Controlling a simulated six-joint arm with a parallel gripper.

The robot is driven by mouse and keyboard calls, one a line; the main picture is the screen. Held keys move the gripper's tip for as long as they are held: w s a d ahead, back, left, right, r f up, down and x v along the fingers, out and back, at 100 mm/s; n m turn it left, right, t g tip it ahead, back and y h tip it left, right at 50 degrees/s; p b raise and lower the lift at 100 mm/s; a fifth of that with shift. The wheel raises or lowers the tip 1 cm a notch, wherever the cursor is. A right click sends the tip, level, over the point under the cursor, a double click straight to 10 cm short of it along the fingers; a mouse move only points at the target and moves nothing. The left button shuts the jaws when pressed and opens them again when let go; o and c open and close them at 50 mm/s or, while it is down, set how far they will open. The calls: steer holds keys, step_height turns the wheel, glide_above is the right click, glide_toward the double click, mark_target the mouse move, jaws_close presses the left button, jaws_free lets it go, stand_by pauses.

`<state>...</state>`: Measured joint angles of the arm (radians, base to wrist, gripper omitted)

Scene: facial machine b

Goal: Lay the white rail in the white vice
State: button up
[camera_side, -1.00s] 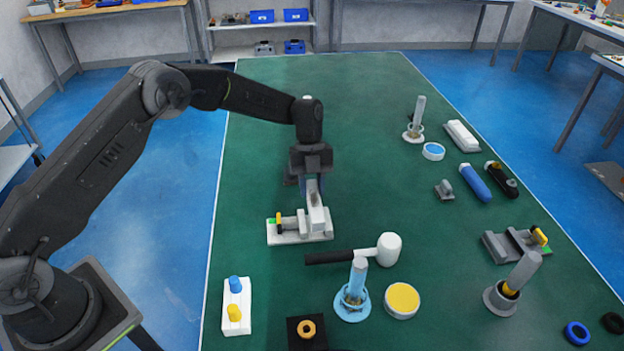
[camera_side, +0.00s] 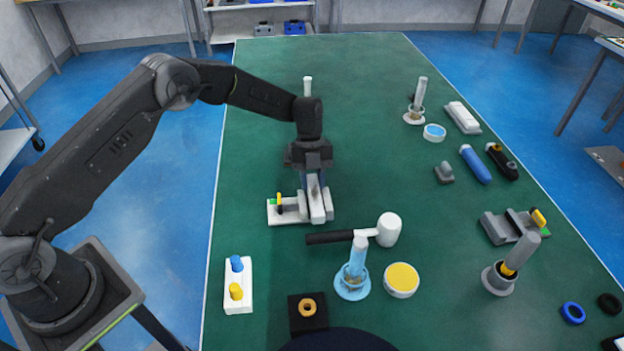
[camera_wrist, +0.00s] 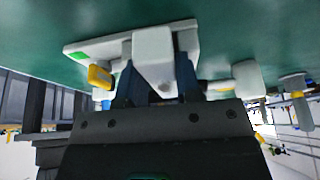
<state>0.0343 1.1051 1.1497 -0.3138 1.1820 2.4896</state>
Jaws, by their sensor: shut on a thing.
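The white rail (camera_side: 315,199) is a pale block held between the fingers of my gripper (camera_side: 314,184). The white vice (camera_side: 288,219) lies on the green mat, with a yellow handle and a green patch at its left end. The rail is down at the vice's right part, between its jaws as far as the side view shows. In the wrist view the rail's end (camera_wrist: 153,58) faces the camera between my fingers, and the vice's base (camera_wrist: 90,50) shows behind it. The fingers hide the contact, so I cannot tell whether the rail touches the vice bed.
A white-headed mallet (camera_side: 388,230) lies close in front of the vice. Nearby are a blue holder (camera_side: 353,284), a yellow-topped round tin (camera_side: 401,280) and a white block with pegs (camera_side: 238,300). A grey vice (camera_side: 505,228) stands at right. The mat behind my gripper is mostly clear.

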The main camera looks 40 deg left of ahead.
steer(key=shift+s+f, duration=0.25)
steer(key=shift+f, duration=0.6)
steer(key=o, duration=0.7)
steer(key=shift+o, duration=0.2)
steer(key=shift+r, duration=0.1)
steer(key=shift+o, duration=0.9)
steer(key=v, duration=1.4)
steer(key=shift+d+r, duration=0.15)
steer(key=shift+d, duration=0.1)
steer(key=s+a+r+n+t+y, duration=0.1)
steer(key=s+r+n+t, duration=0.1)
steer(key=s+r+n, duration=0.65)
steer(key=s+r+n+t+y, duration=0.15)
steer(key=s+r+n, duration=0.4)
steer(key=r, duration=0.55)
steer(key=s+a+f+n+t, duration=0.1)
steer(key=s+n+t, duration=0.1)
steer(key=s+n, duration=0.4)
steer(key=s+a+f+n+t, duration=0.1)
steer(key=s+n, duration=0.6)
steer(key=s, duration=0.8)
steer(key=shift+s+f+t+y, duration=0.2)
steer(key=shift+f+t+y, duration=0.35)
steer(key=shift+t, duration=0.6)
